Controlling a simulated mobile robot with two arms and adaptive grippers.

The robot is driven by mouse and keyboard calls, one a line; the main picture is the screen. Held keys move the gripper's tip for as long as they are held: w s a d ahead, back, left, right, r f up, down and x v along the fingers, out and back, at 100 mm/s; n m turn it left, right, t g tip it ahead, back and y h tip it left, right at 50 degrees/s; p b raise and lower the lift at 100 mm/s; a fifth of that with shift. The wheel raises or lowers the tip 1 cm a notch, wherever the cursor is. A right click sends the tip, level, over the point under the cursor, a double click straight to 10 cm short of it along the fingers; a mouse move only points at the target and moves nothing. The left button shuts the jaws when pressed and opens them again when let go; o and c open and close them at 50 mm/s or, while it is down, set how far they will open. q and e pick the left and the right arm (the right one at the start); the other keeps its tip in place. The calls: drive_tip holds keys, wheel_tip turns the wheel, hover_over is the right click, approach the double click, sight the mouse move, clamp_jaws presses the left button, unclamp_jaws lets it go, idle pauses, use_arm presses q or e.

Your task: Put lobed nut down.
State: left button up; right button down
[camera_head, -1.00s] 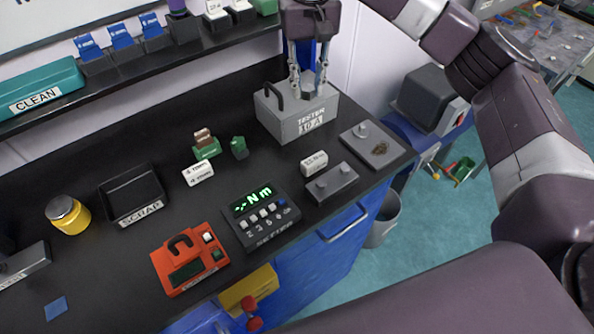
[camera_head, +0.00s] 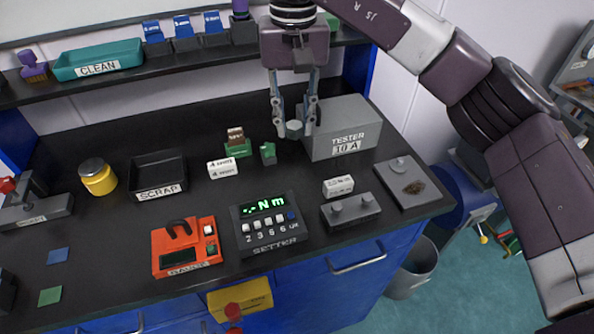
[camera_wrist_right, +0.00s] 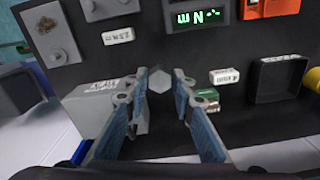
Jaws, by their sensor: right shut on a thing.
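My right gripper (camera_head: 294,126) points down and is shut on a small grey-green faceted piece, which I take for the lobed nut (camera_head: 295,130). The piece sits between the fingertips, just left of the grey tester box (camera_head: 335,143), and seems to be above the black bench. In the right wrist view the nut (camera_wrist_right: 158,80) shows as a pale grey, many-sided shape between the two fingertips (camera_wrist_right: 158,84). Its lobes cannot be made out. My left gripper is not in view.
Left of the gripper stand a small green block (camera_head: 268,154), a green holder (camera_head: 238,151) and a white label block (camera_head: 222,168). The setter (camera_head: 267,224), grey fixture (camera_head: 350,210) and grey plate (camera_head: 408,184) lie in front. A scrap tray (camera_head: 158,190) is left. Bare bench (camera_head: 295,178) lies below the gripper.

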drive_tip(key=p, duration=0.2)
hover_over(295, 182)
wheel_tip(295, 182, down, 10)
drive_tip(key=shift+r, duration=0.25)
wheel_tip(295, 182, down, 4)
drive_tip(key=shift+r+p, duration=0.2)
drive_tip(key=shift+p, duration=0.5)
drive_tip(key=shift+d+f, duration=0.1)
drive_tip(key=shift+f+b, duration=0.15)
drive_tip(key=shift+b, duration=0.15)
drive_tip(key=c, duration=1.6)
unclamp_jaws()
